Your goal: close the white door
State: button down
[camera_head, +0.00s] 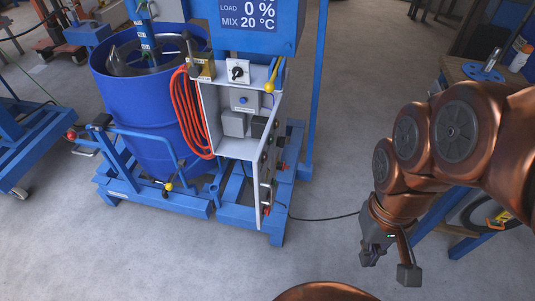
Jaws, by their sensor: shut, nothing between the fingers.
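The white door (267,160) belongs to the white control cabinet (234,151) on the front of the blue mixer. The door stands open, swung out toward me, and I see it nearly edge-on. Small knobs and buttons show along its outer face on the right. Inside the cabinet are grey boxes and a blue knob.
A blue drum (150,100) and a coiled orange hose (194,115) are left of the cabinet. The mixer's blue base frame (262,223) juts forward underneath. A dark cable (325,217) crosses the floor toward my gripper. A workbench (465,80) stands at right. Open floor separates door and gripper.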

aim_at(266, 165)
jog(key=u, duration=0.25)
jog(key=i, duration=0.4)
jog(key=z, duration=1.1)
jog(key=k, duration=0.75)
jog(key=u, duration=1.75)
